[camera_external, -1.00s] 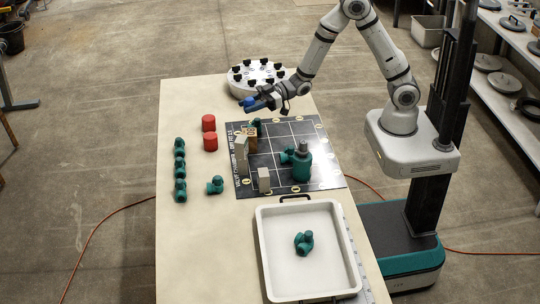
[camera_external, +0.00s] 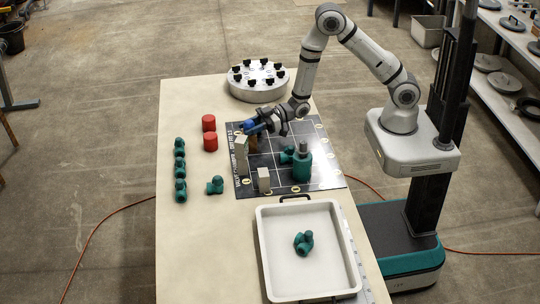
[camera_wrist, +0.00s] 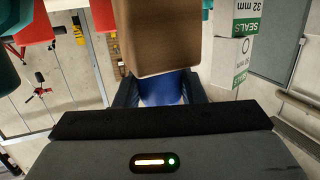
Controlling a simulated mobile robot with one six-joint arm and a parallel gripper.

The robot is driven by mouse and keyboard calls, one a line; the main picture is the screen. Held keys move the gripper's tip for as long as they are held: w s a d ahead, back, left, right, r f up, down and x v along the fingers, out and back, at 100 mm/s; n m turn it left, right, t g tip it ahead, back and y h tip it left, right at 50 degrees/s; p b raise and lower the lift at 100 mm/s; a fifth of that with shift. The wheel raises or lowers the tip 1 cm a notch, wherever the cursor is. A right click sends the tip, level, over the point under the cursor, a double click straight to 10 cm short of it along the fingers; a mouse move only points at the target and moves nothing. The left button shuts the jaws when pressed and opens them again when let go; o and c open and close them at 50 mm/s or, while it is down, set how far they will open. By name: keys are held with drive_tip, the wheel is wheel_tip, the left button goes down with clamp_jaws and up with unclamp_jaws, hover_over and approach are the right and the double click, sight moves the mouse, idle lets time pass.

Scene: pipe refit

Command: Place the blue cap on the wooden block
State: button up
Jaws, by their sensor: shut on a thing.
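The blue cap (camera_wrist: 162,90) sits between the fingers of my gripper (camera_wrist: 162,98) in the wrist view, and the gripper is shut on it. In the external view the cap (camera_external: 249,126) shows at the tip of my gripper (camera_external: 254,128), at the upper left of the black grid mat. The brown wooden block (camera_wrist: 160,38) fills the top middle of the wrist view and covers part of the cap. In the external view the block (camera_external: 252,145) is mostly hidden below the gripper. I cannot tell whether cap and block touch.
A pale upright block (camera_external: 242,156) stands close by on the black mat (camera_external: 275,180). Red cylinders (camera_external: 210,142) and green fittings (camera_external: 180,165) stand to the left. A round carousel (camera_external: 258,88) is behind, a white tray (camera_external: 280,270) in front. A seals box (camera_wrist: 232,50) is near the block.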

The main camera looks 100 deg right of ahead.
drive_tip(key=shift+f, duration=0.1)
drive_tip(key=o, duration=1)
drive_tip(key=shift+c, duration=0.2)
drive_tip(key=shift+r, duration=0.2)
drive_tip(key=s+d+r+m+g+h+b, duration=0.1)
drive_tip(key=s+d+r+g+h, duration=0.15)
drive_tip(key=s, duration=0.45)
drive_tip(key=s+d+r+g+h+b, duration=0.1)
drive_tip(key=s+d+r+g+h, duration=0.15)
drive_tip(key=s, duration=0.35)
drive_tip(key=s+a+r+m+g, duration=0.1)
drive_tip(key=s+r+g, duration=0.3)
drive_tip(key=s, duration=0.6)
drive_tip(key=s+a+r+m+g, duration=0.1)
drive_tip(key=s+a+r+g, duration=0.2)
drive_tip(key=s, duration=0.8)
wheel_tip(320, 180, up, 2)
drive_tip(key=shift+a+m+g, duration=0.3)
drive_tip(key=shift+a+g, duration=0.1)
drive_tip(key=shift+a, duration=0.05)
